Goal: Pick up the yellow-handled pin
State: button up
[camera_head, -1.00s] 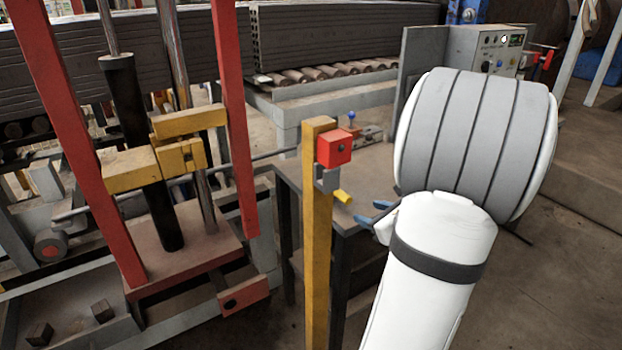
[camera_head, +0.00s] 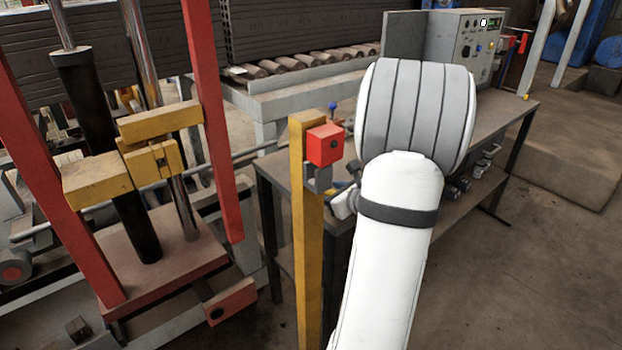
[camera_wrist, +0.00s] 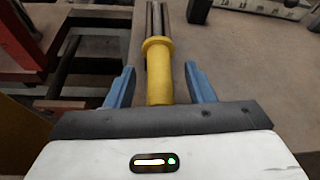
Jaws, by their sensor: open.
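The yellow-handled pin (camera_wrist: 159,82) shows in the wrist view, with its yellow handle towards me and grey metal rods beyond its collar. My gripper (camera_wrist: 158,72) is open, with one blue finger on each side of the handle. A visible gap remains on both sides, wider on the right. The handle's near end reaches close to the dark palm, and I cannot tell if they touch. In the head view my arm hides most of the gripper, and the pin is mostly hidden beside the yellow post.
A yellow post (camera_head: 306,240) with a red block (camera_head: 325,145) stands left of my arm. A dark workbench (camera_head: 500,112) with a control box (camera_head: 465,45) lies behind it. A red-framed press (camera_head: 165,255) fills the left. Open floor (camera_head: 530,250) lies at the right.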

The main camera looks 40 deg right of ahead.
jog(key=shift+c, duration=0.3)
grip_shut()
dwell(0.3)
jog(key=shift+r, duration=0.1)
